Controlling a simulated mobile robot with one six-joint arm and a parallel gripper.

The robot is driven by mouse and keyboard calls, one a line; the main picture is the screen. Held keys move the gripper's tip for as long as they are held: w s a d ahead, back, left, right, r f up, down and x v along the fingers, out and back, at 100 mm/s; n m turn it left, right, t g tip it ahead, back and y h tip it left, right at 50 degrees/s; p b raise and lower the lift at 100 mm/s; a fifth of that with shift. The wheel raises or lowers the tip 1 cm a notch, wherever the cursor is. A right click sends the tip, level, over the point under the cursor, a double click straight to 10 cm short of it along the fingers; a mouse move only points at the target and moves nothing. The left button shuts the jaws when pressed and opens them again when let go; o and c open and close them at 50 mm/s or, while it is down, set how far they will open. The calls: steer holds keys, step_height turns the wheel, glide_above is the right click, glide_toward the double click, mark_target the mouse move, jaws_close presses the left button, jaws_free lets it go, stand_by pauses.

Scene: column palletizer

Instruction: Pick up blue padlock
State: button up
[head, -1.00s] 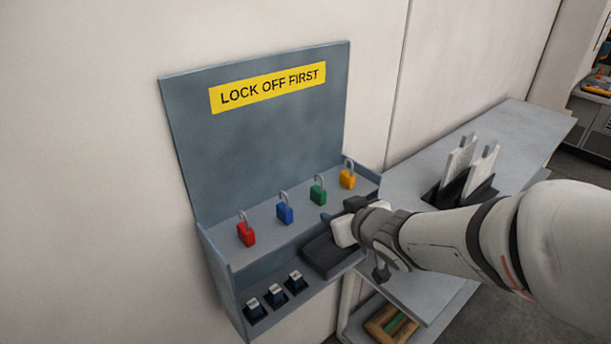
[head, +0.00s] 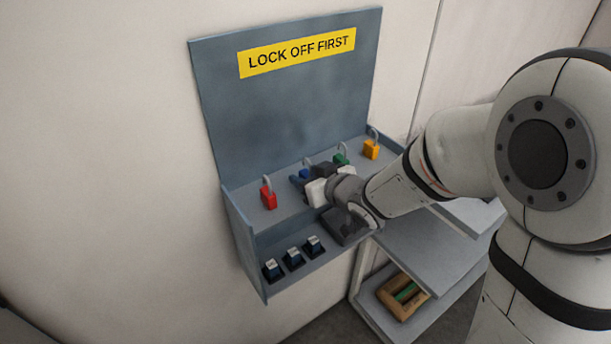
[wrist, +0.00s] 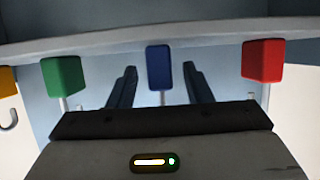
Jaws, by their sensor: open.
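The blue padlock (wrist: 159,68) is in the middle of the wrist view, which shows the shelf upside down. My gripper (wrist: 160,85) is open, with one dark finger on each side of the blue padlock and gaps between. In the head view my gripper (head: 304,180) is at the shelf and hides most of the blue padlock (head: 305,174). The red padlock (head: 268,198) stands to its left. The green padlock (head: 341,160) and the orange padlock (head: 371,149) stand to its right.
The padlocks stand on the upper shelf of a grey wall station (head: 290,95) with a yellow "LOCK OFF FIRST" sign (head: 297,52). Several dark items with pale tops (head: 293,258) sit on the lower shelf. A wooden crate (head: 403,297) stands on a low shelf at right.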

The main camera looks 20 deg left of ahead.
steer(key=shift+w+a+f, duration=0.15)
steer(key=shift+w+a, duration=0.05)
steer(key=shift+a, duration=0.1)
steer(key=shift+c, duration=0.5)
jaws_close()
